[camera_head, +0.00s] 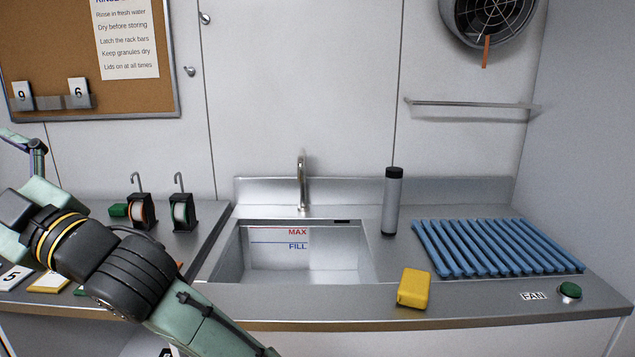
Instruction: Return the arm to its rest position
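My arm, green with black joints and yellow bands, rises from the bottom edge and reaches to the left edge in the head view. It crosses in front of the left counter. A thin jointed green and dark part (36,155) at the left edge looks like a piece of my gripper. The rest of the gripper is cut off by the frame. I cannot tell whether it is open or shut, or whether it holds anything.
A sink (300,262) with a tap is in the steel counter. A grey bottle (392,205), a yellow block (414,288), a blue rack (495,248) and a green button (570,291) are to its right. Two hooked black holders (140,212) and number cards (14,277) are near my arm.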

